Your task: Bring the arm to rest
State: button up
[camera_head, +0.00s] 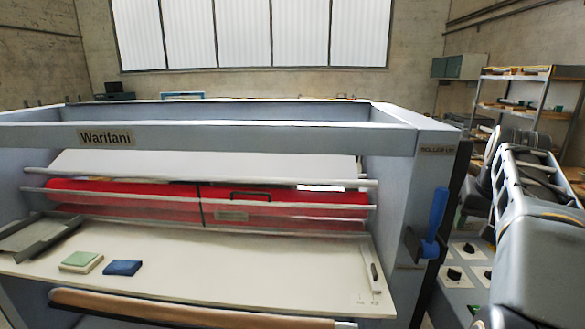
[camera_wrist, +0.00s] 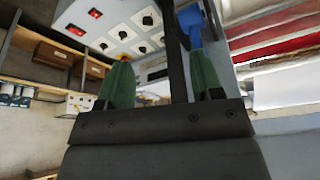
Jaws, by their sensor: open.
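My gripper (camera_wrist: 162,78) is open in the wrist view, its two green fingers apart with nothing held between them. A dark upright strip of the machine shows behind the gap. My arm (camera_head: 540,230) is folded up at the right edge of the head view, beside the laminator (camera_head: 270,139). The gripper itself cannot be made out there. The blue lever (camera_head: 437,213) stands on the laminator's right side panel, left of my arm and apart from it. In the wrist view the blue lever (camera_wrist: 190,20) is partly hidden behind the right finger.
A control panel with black knobs (camera_head: 465,265) sits low by my arm; it also shows in the wrist view (camera_wrist: 125,25). The front table (camera_head: 200,272) holds a grey tray (camera_head: 35,238), a green-topped pad (camera_head: 81,261) and a blue cloth (camera_head: 122,267). Shelves (camera_head: 525,100) stand behind right.

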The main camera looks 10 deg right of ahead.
jog(key=s+a+f+n+y+b, duration=0.1)
jog(key=s+a+f+n, duration=0.2)
jog(key=a+f, duration=0.8)
jog(key=s+a+f+n+t+y+b, duration=0.1)
jog(key=s+a+f+n+b, duration=0.1)
jog(key=a+f, duration=0.8)
jog(key=s+a+n, duration=0.1)
jog(key=s+a, duration=0.1)
jog(key=a, duration=0.4)
jog(key=shift+s+a+f+n+b, duration=0.2)
jog(key=shift+f+n+b, duration=0.1)
jog(key=shift+f, duration=0.1)
jog(key=shift+d, duration=0.1)
